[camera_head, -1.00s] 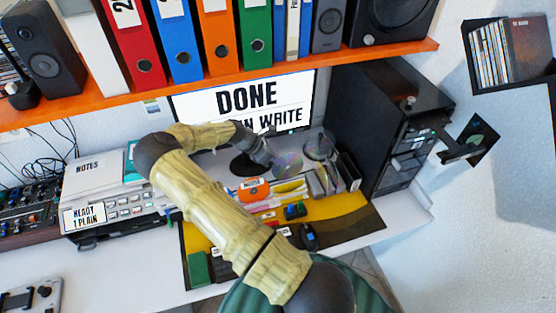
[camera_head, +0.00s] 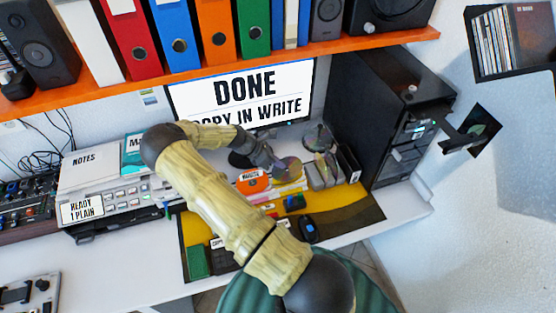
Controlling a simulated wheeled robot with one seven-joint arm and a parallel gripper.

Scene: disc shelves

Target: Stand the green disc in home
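My gripper (camera_head: 272,163) is at the back of the desk, below the monitor, and looks shut on a shiny disc (camera_head: 290,167). The disc stands tilted, with a rainbow-like sheen; its own colour is hard to tell. It is just above or among a row of slim cases and sleeves, and I cannot tell whether it touches them. The fingertips are small and partly hidden. A greenish round patch (camera_head: 478,133) shows on a dark square on the right wall, behind a black tray sticking out. No place marked home is readable.
The monitor (camera_head: 240,97) reads "DONE" and "COPY IN WRITE". Right of it stands a black tower (camera_head: 370,110). An orange shelf (camera_head: 220,72) with binders runs above.

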